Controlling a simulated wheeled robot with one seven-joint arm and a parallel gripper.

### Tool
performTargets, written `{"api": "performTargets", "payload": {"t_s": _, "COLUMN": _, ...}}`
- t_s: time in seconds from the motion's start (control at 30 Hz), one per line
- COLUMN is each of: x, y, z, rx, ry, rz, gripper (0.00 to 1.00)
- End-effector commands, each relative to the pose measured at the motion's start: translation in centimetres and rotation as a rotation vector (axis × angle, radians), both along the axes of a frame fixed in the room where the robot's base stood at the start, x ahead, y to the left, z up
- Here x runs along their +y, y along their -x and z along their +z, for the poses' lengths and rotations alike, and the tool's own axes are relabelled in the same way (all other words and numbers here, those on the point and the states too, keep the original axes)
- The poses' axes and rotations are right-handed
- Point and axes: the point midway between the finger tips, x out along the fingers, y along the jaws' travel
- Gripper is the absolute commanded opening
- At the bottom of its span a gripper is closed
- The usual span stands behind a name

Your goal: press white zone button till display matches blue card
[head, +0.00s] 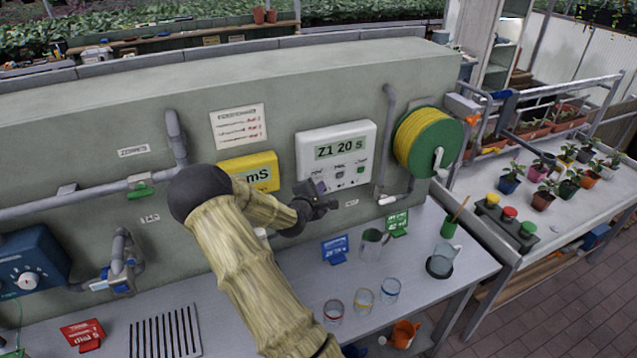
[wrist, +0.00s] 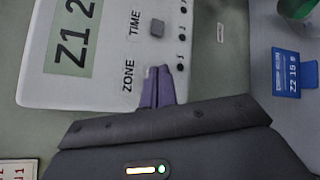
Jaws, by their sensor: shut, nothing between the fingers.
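The white controller (head: 362,145) is fixed to the green wall, and its display (head: 341,148) reads "Z1 20 s". In the wrist view the controller (wrist: 45,85) appears turned sideways, with ZONE and TIME labels and a grey button (wrist: 157,28) by TIME. My gripper (head: 318,187) is shut and empty at the controller's lower left. In the wrist view its purple fingertips (wrist: 158,72) are beside the ZONE label and cover the zone button. I cannot tell whether they touch it. The blue card (head: 335,249) stands on the bench; in the wrist view the blue card (wrist: 292,75) seems to read "Z2 15 s".
A yellow meter (head: 262,172), partly behind my arm, is left of the controller. A green reel with yellow hose (head: 428,141) is at its right. A green card (head: 397,222), a red card (head: 82,333), a jug (head: 373,245) and several glasses (head: 363,300) stand on the bench.

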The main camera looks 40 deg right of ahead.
Motion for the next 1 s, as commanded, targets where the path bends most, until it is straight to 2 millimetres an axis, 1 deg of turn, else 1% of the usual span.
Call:
{"api": "performTargets", "payload": {"t_s": 0.2, "x": 0.2, "y": 0.8, "z": 0.0, "rx": 0.001, "ry": -0.001, "rz": 0.001, "gripper": 0.00}}
{"api": "performTargets", "payload": {"t_s": 0.57, "x": 0.3, "y": 1.1, "z": 0.0, "rx": 0.001, "ry": 0.000, "rz": 0.000, "gripper": 0.00}}
{"api": "performTargets", "payload": {"t_s": 1.0, "x": 1.1, "y": 4.4, "z": -0.1, "rx": 0.003, "ry": 0.000, "rz": -0.001, "gripper": 0.00}}
